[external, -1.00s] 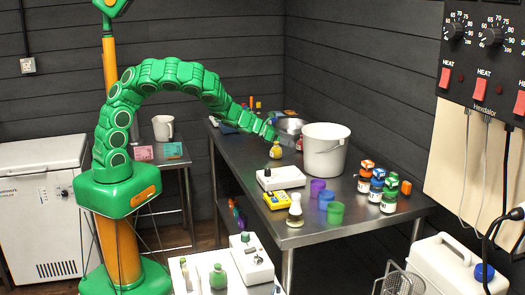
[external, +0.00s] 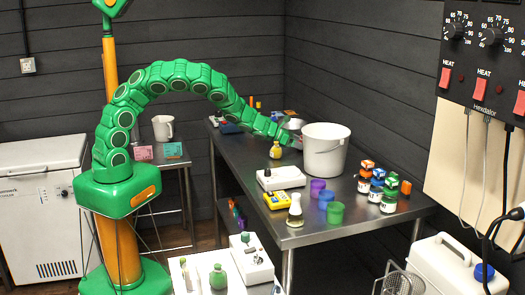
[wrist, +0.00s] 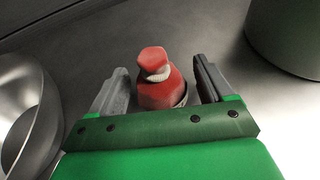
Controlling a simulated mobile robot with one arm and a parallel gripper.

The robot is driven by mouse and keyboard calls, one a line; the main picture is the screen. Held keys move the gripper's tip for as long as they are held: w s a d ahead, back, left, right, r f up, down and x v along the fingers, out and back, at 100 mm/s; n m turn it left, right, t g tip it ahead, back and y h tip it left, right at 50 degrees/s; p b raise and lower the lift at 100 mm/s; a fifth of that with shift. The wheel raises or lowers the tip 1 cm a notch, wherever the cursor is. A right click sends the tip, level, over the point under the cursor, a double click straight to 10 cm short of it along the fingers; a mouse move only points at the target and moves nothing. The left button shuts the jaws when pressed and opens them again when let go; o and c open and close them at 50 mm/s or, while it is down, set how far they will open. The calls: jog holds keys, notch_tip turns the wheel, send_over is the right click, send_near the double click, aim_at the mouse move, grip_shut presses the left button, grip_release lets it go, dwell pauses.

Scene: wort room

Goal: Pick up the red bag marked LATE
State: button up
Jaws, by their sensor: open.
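A small red bag-like item (wrist: 160,92) with a faceted red top and a pale band at its neck stands on the steel table between my fingers in the wrist view. I cannot read any LATE marking on it. My gripper (wrist: 160,68) is open, with a grey finger on each side of it. In the external view my gripper (external: 294,139) is low over the table, left of the white bucket, and mostly hides the red item.
The white bucket (external: 324,155) stands close to the right of my gripper. A metal bowl (wrist: 25,110) is close on the left in the wrist view. A yellow bottle-like item (external: 275,151) stands nearer the table's left edge. Coloured cups (external: 335,212) and stacked jars (external: 378,188) stand farther front.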

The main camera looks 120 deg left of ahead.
jog(key=shift+w+a+f, duration=0.1)
jog(key=shift+w+a, duration=0.05)
jog(key=shift+w, duration=0.05)
jog(key=c, duration=1.1)
jog(key=shift+o, duration=0.2)
